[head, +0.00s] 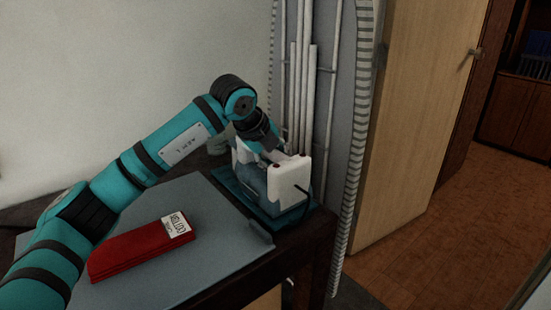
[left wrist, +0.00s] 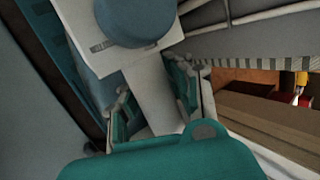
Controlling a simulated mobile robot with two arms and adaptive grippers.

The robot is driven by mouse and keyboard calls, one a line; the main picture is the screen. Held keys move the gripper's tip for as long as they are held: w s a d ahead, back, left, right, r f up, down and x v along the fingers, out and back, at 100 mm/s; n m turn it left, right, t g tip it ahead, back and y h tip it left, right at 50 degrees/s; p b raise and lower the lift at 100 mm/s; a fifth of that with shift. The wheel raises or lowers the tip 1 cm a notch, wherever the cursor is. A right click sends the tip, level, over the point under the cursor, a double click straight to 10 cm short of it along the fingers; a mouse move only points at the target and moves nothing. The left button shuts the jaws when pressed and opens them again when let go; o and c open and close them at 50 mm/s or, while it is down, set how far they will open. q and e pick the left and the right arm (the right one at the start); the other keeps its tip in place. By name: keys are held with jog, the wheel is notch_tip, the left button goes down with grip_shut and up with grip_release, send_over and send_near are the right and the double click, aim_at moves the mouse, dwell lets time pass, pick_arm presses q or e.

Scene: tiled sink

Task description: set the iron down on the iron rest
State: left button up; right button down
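The iron (head: 288,186), white with a blue-grey tank, stands at the far right end of the table in the head view. The teal iron rest (head: 240,204) lies directly under it; I cannot tell whether the iron's base touches it all round. My left gripper (head: 272,152) reaches down onto the top of the iron. In the left wrist view its two fingers (left wrist: 155,100) flank the white handle (left wrist: 153,88) closely, with no clear gap. The blue round knob (left wrist: 135,22) of the iron shows beyond. My right gripper is not in view.
A red packet with a white label (head: 140,246) lies on the grey mat (head: 215,262) near my left arm. An upright ironing board (head: 340,120) stands close behind the iron. A dark cord hangs from the iron's right side. The wooden floor (head: 440,220) to the right is clear.

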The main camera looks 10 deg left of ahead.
pick_arm(q)
jog(key=shift+o, duration=1.4)
jog(key=shift+f, duration=0.35)
jog(key=shift+v, duration=4.2)
jog(key=shift+w, duration=0.1)
